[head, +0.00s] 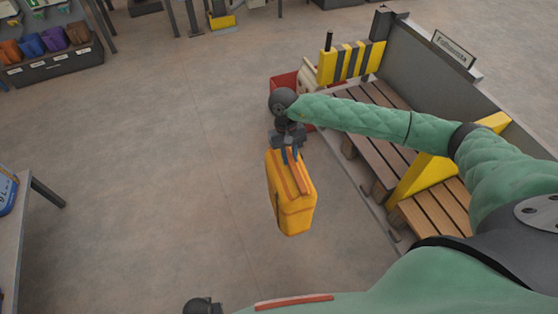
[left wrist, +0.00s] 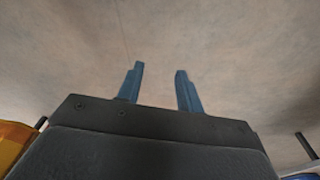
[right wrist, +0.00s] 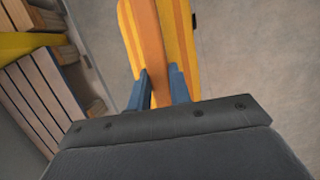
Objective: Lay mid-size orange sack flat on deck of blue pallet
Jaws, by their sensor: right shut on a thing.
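The orange sack (head: 290,200), with yellow-orange sides and darker orange stripes, hangs roughly upright above the floor in the head view. My right gripper (head: 290,153) is shut on its top edge; the right wrist view also shows the sack (right wrist: 180,40) between the fingers. My left gripper (left wrist: 158,78) is open and empty, with bare floor beyond it. Slatted brown wooden decks lie in a bay right of the sack: a far one (head: 388,145) and a near one (head: 438,212), partly hidden by my right arm. No blue pallet can be made out.
A yellow divider (head: 420,178) stands between the decks, and a grey wall (head: 430,75) backs the bay. A yellow-black striped barrier (head: 350,63) and a red bin (head: 284,82) stand at its far end. A table (head: 33,215) is at left. The floor between is clear.

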